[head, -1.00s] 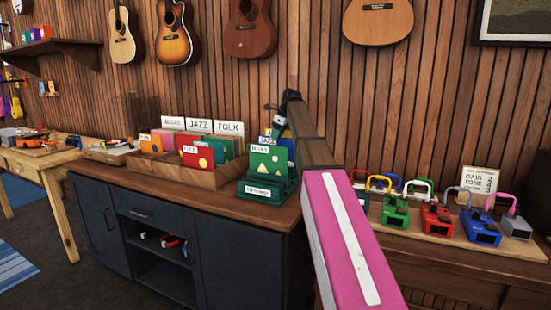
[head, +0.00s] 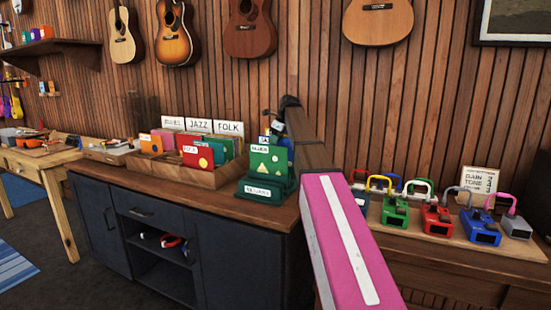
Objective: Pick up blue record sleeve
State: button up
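A green returns rack (head: 265,194) stands on the dark counter, left of my arm. A green record sleeve (head: 268,160) stands at its front. Blue record sleeve edges (head: 287,146) show behind the green one, beside my arm; most of the blue is hidden by the green sleeve and the arm. A small white label shows above the green sleeve. My gripper (head: 271,116) is at the far end of my arm, above and behind the rack. It is small and dark, and its fingers are not clear. I cannot tell whether it touches a sleeve.
A wooden record crate (head: 176,173) with several coloured sleeves and BLUES, JAZZ and FOLK dividers stands left of the rack. Several coloured pedals (head: 436,220) sit on a board at right. Guitars hang on the slatted wall behind. The counter's front edge (head: 200,210) is bare.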

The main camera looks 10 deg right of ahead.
grip_shut()
